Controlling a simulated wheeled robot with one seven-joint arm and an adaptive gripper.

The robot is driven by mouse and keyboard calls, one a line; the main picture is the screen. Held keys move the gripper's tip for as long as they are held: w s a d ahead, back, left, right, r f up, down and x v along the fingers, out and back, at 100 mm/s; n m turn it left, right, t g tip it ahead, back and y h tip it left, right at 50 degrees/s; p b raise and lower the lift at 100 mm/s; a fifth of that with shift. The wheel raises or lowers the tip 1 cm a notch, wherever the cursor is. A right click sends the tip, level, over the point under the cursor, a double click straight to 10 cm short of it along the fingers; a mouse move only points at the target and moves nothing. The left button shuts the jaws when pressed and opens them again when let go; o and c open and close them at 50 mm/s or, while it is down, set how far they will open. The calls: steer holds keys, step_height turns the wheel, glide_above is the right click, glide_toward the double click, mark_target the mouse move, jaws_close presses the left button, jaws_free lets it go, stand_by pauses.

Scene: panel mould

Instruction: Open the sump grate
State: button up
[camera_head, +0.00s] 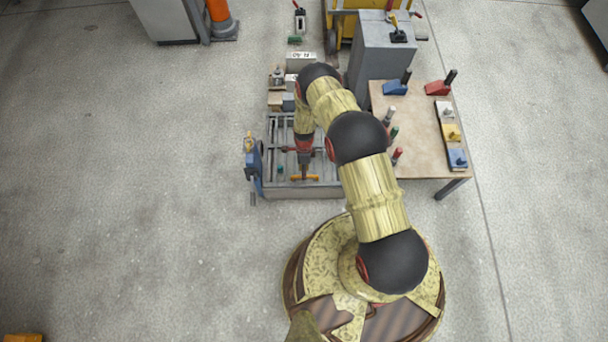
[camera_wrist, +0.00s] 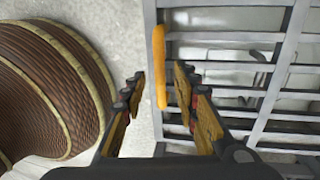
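The sump grate (camera_head: 279,130) is a frame of grey metal bars lying flat on a low grey box in the head view. Its bars (camera_wrist: 225,57) fill the right of the wrist view. An orange bar handle (camera_head: 297,178) is at the grate's near edge. In the wrist view the handle (camera_wrist: 159,50) runs upright in the picture, along the grate's edge. My gripper (camera_head: 304,168) is over this handle, pointing down. In the wrist view my gripper (camera_wrist: 158,80) is open, with the handle's lower end between its fingers and visible gaps on both sides.
A wooden-topped table (camera_head: 425,150) with several coloured levers and blocks stands close right of the grate. A blue device (camera_head: 254,160) is at the grate's left side. A grey cabinet (camera_head: 385,55) stands behind.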

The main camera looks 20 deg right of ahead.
steer(key=shift+s+a+f, duration=0.1)
steer(key=shift+s+f, duration=0.05)
steer(key=shift+f, duration=0.8)
steer(key=shift+c, duration=1.4)
jaws_close()
